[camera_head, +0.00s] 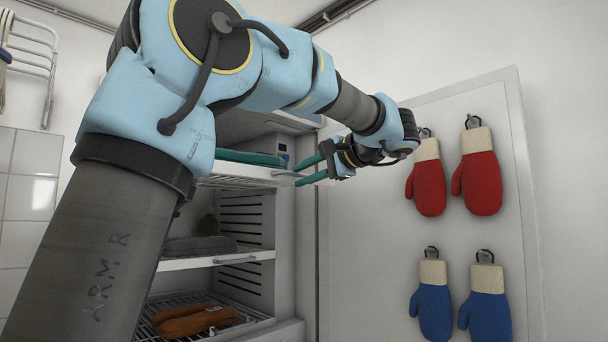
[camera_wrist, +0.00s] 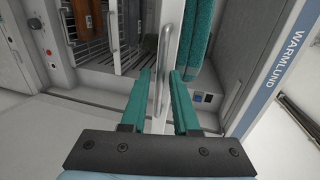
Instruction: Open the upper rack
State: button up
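The upper rack (camera_head: 228,181) is a white wire shelf with a white front bar inside the open cabinet, and teal folded cloth lies on it. In the wrist view its white front bar (camera_wrist: 185,70) runs up the middle, with a metal bar handle (camera_wrist: 164,60) on it. My gripper (camera_head: 298,174) is at the right end of this front bar. In the wrist view the teal fingers of my gripper (camera_wrist: 161,76) are apart, one on each side of the handle. I cannot tell whether either finger touches it. Part of the rack is hidden behind my arm.
A middle rack (camera_head: 196,263) with grey cloth and a lower rack (camera_head: 255,321) with an orange-brown item (camera_head: 195,320) are below. The cabinet door (camera_head: 382,262) stands open at right, with red mitts (camera_head: 481,180) and blue mitts (camera_head: 488,310) hanging on it.

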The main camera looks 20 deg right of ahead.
jog(key=shift+o, duration=0.6)
jog(key=b+v, duration=0.1)
jog(key=v, duration=1)
jog(key=shift+w, duration=0.1)
jog(key=w+a+f+g+h+p, duration=0.1)
jog(key=w+a+f+g, duration=0.3)
jog(key=f, duration=0.5)
jog(key=w+a+f+g+h+p, duration=0.1)
jog(key=a+f, duration=0.5)
jog(key=f, duration=0.3)
jog(key=w+a+f+g+h+p, duration=0.1)
jog(key=w+a+f+g, duration=0.3)
jog(key=f, duration=0.5)
jog(key=s+a+f+n+g+h+p, duration=0.2)
jog(key=s+a+f+n+h, duration=0.3)
jog(key=s+a+f+n, duration=0.5)
jog(key=s+a+f+g, duration=0.1)
jog(key=s+a+f, duration=0.2)
jog(key=a+f, duration=0.3)
jog(key=shift+f+n+p, duration=0.4)
